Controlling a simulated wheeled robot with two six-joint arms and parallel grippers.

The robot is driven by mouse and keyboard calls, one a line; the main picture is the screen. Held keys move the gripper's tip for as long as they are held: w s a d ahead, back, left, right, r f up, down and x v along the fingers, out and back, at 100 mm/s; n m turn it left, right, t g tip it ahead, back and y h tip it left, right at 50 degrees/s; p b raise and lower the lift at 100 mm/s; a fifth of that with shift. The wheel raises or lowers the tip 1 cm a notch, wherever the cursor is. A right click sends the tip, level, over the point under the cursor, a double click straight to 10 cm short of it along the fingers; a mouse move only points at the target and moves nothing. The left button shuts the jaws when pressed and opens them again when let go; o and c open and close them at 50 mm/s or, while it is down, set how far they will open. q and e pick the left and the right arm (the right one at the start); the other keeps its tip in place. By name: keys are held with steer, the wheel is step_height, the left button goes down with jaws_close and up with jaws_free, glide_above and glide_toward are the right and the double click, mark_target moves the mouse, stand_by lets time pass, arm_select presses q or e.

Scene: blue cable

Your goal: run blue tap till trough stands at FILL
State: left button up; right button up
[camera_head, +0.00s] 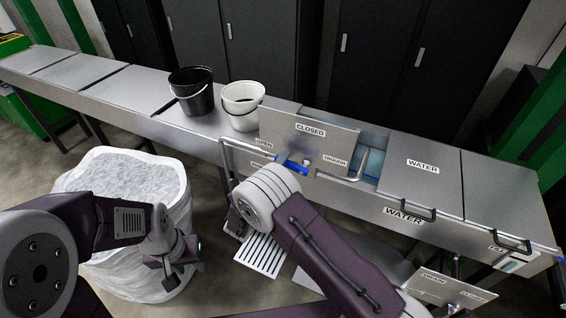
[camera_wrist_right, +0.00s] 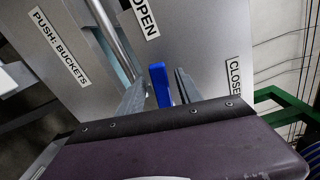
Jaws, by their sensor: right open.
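The blue tap handle (camera_head: 291,167) sits on a grey panel with CLOSED, OPEN and TROUGH labels. In the right wrist view the blue handle (camera_wrist_right: 160,88) stands between the two fingers of my right gripper (camera_wrist_right: 160,80). The gripper is open around it; I cannot tell whether a finger touches. In the head view my right wrist hides most of that gripper. The trough (camera_head: 422,165) is a metal run with WATER labels; a bluish gap shows beside the panel. The FILL label (camera_head: 497,248) is by a small window at the right; its level is unreadable. My left gripper (camera_head: 174,264) hangs before the white sack.
A black bucket (camera_head: 191,92) and a white bucket (camera_head: 242,104) stand on the counter. A white sack (camera_head: 125,178) of pale grains is at the left. A DRAIN panel (camera_head: 450,290) is low at the right. Metal rails flank the tap panel.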

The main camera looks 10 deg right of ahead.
steer(key=b+v, duration=0.2)
steer(key=v, duration=0.6)
steer(key=shift+a, duration=0.15)
stand_by(7.0)
